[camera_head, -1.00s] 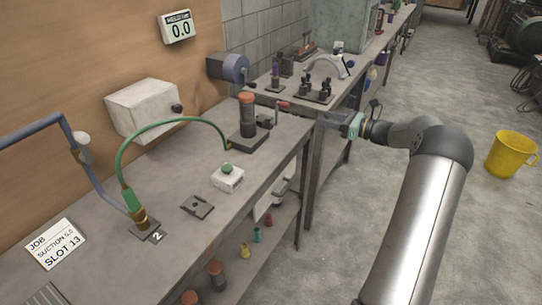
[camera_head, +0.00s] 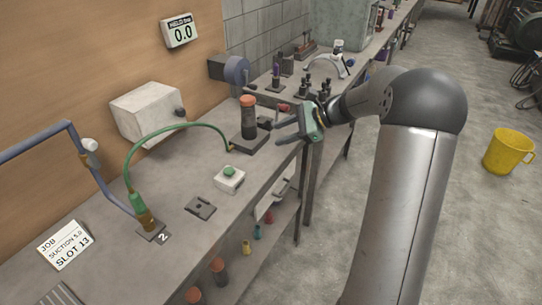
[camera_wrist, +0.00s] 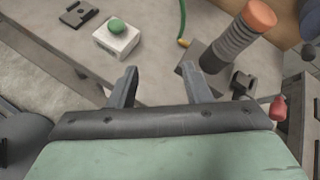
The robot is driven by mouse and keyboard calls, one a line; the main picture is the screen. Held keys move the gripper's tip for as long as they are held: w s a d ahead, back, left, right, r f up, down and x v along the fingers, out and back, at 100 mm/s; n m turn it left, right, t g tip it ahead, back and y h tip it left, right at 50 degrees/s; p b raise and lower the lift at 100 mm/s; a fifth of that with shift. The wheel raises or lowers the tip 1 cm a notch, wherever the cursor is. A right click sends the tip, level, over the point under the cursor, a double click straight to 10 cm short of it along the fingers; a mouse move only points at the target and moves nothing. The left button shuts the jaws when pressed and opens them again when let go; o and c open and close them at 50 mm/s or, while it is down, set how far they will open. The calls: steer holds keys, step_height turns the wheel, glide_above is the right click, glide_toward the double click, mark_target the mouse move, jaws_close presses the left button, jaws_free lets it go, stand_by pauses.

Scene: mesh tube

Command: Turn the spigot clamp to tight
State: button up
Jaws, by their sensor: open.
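The spigot clamp appears to be the small dark block (camera_head: 265,122) with a red-ended handle (camera_head: 284,107), beside the mesh tube. The dark ribbed tube (camera_head: 249,118) has an orange cap and stands upright on a black base plate (camera_head: 243,145). My gripper (camera_head: 280,131) is open and empty, near the bench's front edge, just right of the base plate. In the wrist view my two fingers (camera_wrist: 162,86) are spread apart. The red handle (camera_wrist: 278,107) lies to their right there, apart from them, with the tube (camera_wrist: 231,48) beyond.
A white box with a green button (camera_head: 229,179) and a small dark plate (camera_head: 201,207) sit on the bench. A green hose (camera_head: 170,128) arches to the tube's base. A second bench with tools (camera_head: 312,92) stands behind. A yellow bucket (camera_head: 508,152) is on the floor.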

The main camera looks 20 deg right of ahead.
steer(key=s+a+r+n+g+h+p, duration=0.2)
steer(key=s+a+n, duration=0.2)
steer(key=s, duration=0.3)
steer(key=s+a+r+n+g+h+p, duration=0.2)
steer(key=s+a+n, duration=0.2)
steer(key=s, duration=0.4)
steer(key=shift+h, duration=0.3)
steer(key=shift+s, duration=0.1)
